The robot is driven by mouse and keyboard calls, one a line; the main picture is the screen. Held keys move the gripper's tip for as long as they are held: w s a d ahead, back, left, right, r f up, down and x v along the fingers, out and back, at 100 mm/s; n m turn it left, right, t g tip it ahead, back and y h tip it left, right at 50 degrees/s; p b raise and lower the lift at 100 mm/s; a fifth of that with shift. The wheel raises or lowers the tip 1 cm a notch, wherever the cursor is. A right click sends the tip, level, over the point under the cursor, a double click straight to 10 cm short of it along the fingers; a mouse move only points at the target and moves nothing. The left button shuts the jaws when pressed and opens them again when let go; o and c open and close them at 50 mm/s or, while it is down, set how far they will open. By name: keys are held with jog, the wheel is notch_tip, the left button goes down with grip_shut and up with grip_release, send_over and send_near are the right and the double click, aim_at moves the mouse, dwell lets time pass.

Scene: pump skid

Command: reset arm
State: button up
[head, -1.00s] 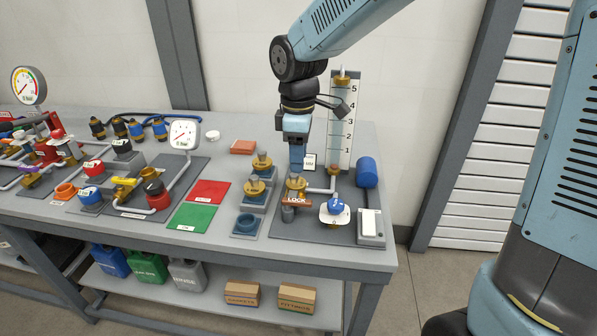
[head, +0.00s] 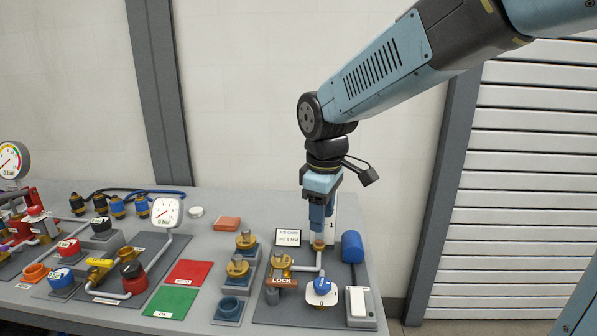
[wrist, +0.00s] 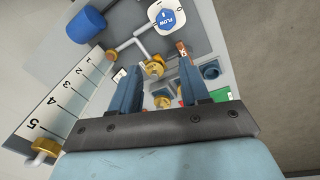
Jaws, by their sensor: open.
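My gripper (head: 320,226) points down above the back of the right-hand pump panel in the head view, in front of the scale column. In the wrist view my gripper (wrist: 158,82) has its two blue fingers apart with nothing held between them. The brass valve with the LOCK tag (head: 281,281) is on the panel below and left of it. A blue FLOW knob (head: 322,287) on a white dial stands in front; it also shows in the wrist view (wrist: 168,18). The numbered scale (wrist: 60,100) is mostly hidden behind my gripper in the head view.
A blue cylinder (head: 352,247) and a white switch box (head: 359,304) stand right of the dial. Brass fittings (head: 238,267) stand on blocks to the left. Red (head: 187,272) and green (head: 171,301) mats lie flat further left. The wall behind is bare.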

jog(key=s+d+r+m+t, duration=0.2)
jog(key=s+d+m, duration=0.4)
jog(key=d, duration=0.3)
jog(key=s+d+r+m+t, duration=0.2)
jog(key=s+d+m, duration=0.4)
jog(key=d, duration=0.4)
jog(key=shift+s+r+m, duration=0.4)
jog(key=shift+r+m, duration=0.1)
jog(key=shift+r, duration=0.05)
